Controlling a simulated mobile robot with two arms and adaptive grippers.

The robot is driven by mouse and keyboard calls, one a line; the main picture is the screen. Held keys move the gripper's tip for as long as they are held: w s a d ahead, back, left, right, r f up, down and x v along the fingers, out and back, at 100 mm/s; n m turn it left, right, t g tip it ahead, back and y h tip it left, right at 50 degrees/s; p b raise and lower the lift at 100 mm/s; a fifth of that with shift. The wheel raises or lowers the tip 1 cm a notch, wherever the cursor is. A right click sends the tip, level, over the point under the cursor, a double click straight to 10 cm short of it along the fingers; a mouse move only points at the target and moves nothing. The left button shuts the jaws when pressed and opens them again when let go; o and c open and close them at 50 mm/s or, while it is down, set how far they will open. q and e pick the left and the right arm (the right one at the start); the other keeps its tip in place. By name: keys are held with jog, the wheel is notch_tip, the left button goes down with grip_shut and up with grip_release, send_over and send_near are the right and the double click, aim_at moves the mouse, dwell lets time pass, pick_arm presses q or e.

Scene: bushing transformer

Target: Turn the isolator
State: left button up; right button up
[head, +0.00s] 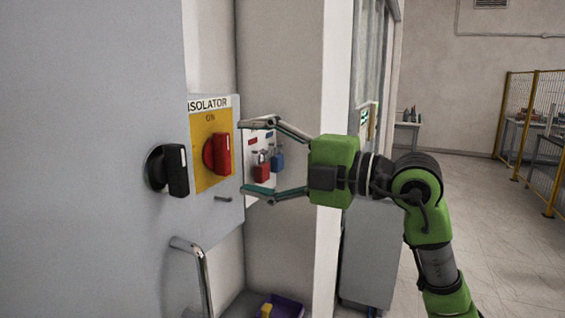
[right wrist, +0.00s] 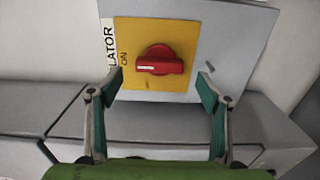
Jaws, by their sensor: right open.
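The isolator is a red rotary handle (head: 217,154) on a yellow plate (head: 203,182), under the label "ISOLATOR" with "ON" below it. In the right wrist view the red handle (right wrist: 160,61) lies ahead, between and beyond the fingertips, with its white mark at the left end. My right gripper (head: 258,156) is open and empty in front of the panel, to the right of the handle in the head view. Its fingers also show in the right wrist view (right wrist: 157,88), one on each side of the handle, apart from it. My left gripper is not in view.
A black rotary handle (head: 176,170) sits on the grey door left of the isolator. A metal door handle (head: 197,270) juts out below. Red (head: 261,173) and blue padlocks (head: 277,161) hang on a board behind my gripper. A purple bin (head: 284,306) is low down. Open floor lies right.

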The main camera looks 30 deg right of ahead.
jog(key=v, duration=0.7)
jog(key=shift+s, duration=0.2)
jog(key=shift+d, duration=0.1)
